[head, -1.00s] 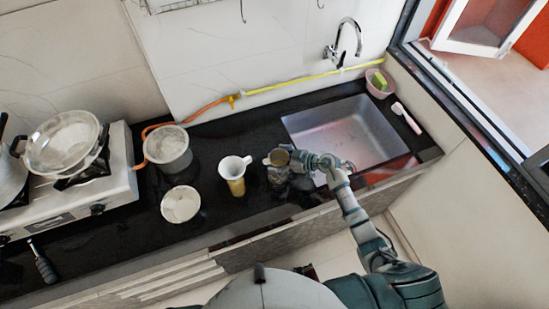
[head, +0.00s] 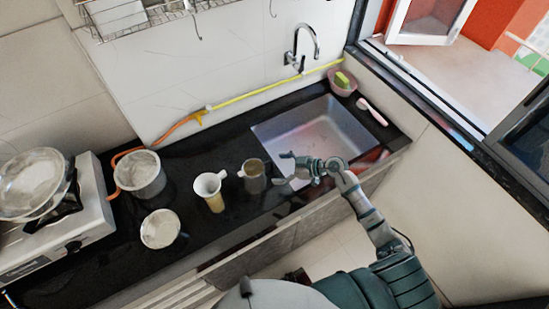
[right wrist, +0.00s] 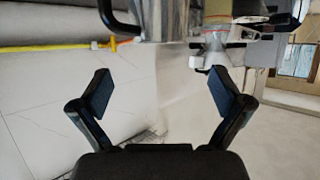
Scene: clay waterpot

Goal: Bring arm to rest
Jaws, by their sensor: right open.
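My right gripper (head: 281,169) is open and empty above the counter's front part, between the grey-brown mug and the sink. The mug (head: 254,178) stands upright on the black counter just left of the fingertips, apart from them, its handle pointing left. In the right wrist view, the two dark finger pads of my right gripper (right wrist: 161,92) are wide apart with nothing between them. My right arm (head: 372,220) reaches in from the lower right. My left gripper is not in view.
A white and yellow jug (head: 211,192), a white bowl (head: 160,229) and a grey pot (head: 140,175) stand left of the mug. A stove (head: 75,225) is at far left. The sink (head: 335,145) lies behind my gripper. Floor (head: 330,250) shows in front of the counter.

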